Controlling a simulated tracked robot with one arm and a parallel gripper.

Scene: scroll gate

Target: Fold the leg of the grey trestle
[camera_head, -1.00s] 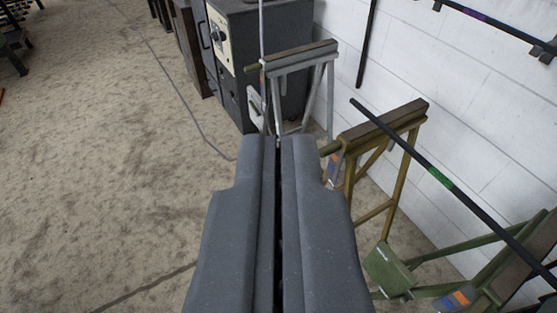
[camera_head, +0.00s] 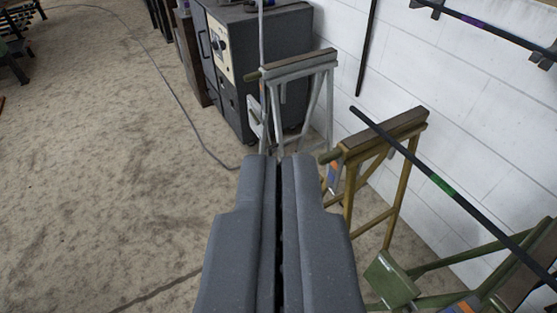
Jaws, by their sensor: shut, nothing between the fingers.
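The grey trestle (camera_head: 300,64) stands upright beyond my gripper, in front of the dark machine cabinet and close to the white wall. It has a brown wooden top strip, pale grey legs and a short peg jutting out at its left end. My gripper (camera_head: 278,158) points toward it from the bottom middle of the picture. The fingers are shut with nothing between them, and apart from the trestle. The lower part of the trestle's legs is partly hidden behind my gripper.
A yellow trestle (camera_head: 382,135) stands to the right of my gripper. A green trestle (camera_head: 400,283) is at bottom right. A long black bar (camera_head: 437,180) with a green band crosses over both. A dark cabinet (camera_head: 262,60) stands behind the grey trestle. The floor (camera_head: 100,160) at left is open.

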